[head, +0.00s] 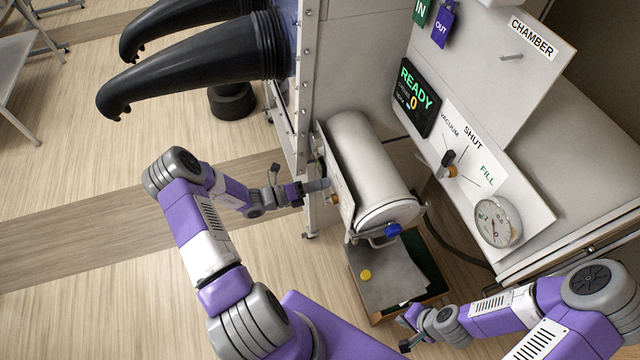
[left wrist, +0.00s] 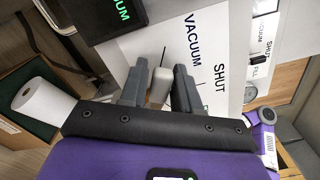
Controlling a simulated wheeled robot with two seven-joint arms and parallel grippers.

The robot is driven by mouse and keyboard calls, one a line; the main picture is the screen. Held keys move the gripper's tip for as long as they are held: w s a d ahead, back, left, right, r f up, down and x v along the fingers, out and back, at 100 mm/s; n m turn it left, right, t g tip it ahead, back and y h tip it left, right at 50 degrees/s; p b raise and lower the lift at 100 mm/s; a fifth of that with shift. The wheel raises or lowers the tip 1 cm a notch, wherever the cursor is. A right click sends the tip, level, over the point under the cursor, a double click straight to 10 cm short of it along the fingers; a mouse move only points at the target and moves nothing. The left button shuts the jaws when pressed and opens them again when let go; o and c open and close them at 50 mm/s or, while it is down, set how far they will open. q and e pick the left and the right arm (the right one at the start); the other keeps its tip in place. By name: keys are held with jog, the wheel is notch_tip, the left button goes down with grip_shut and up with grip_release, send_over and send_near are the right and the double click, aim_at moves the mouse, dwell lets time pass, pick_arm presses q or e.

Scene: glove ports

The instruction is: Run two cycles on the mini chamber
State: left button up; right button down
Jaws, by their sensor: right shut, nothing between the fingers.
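The mini chamber is a pale cylinder (head: 372,170) with a blue knob (head: 393,230) on its near end. My left gripper (head: 318,185) is at the plate on the chamber's left side, close to an orange piece (head: 334,199). In the left wrist view its two grey fingers stand apart, with a pale rounded piece (left wrist: 160,88) between them; contact is unclear. A label board (left wrist: 205,45) reading VACUUM and SHUT is behind it. In the head view, a dark valve handle (head: 447,158) sits on the labelled panel. My right gripper (head: 404,346) is shut and empty, low beside the tray.
The display (head: 417,97) reads READY and 0. A gauge (head: 497,222) is at the panel's lower right. A tray (head: 376,319) with a grey plate (head: 385,285) and a yellow disc (head: 366,275) lies below the chamber. Black gloves (head: 190,70) project at upper left.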

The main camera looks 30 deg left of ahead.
pick_arm(q)
jog(key=shift+o, duration=1)
jog(key=b+v, duration=0.1)
jog(key=v, duration=0.6)
jog(key=shift+s+a, duration=0.15)
jog(key=shift+a, duration=0.05)
jog(key=shift+b, duration=0.3)
dwell(0.4)
jog(key=b+x, duration=0.7)
jog(key=b, duration=0.4)
jog(key=shift+w+d+r+b, duration=0.1)
jog(key=shift+w+r+b, duration=0.05)
jog(key=shift+w+b, duration=0.2)
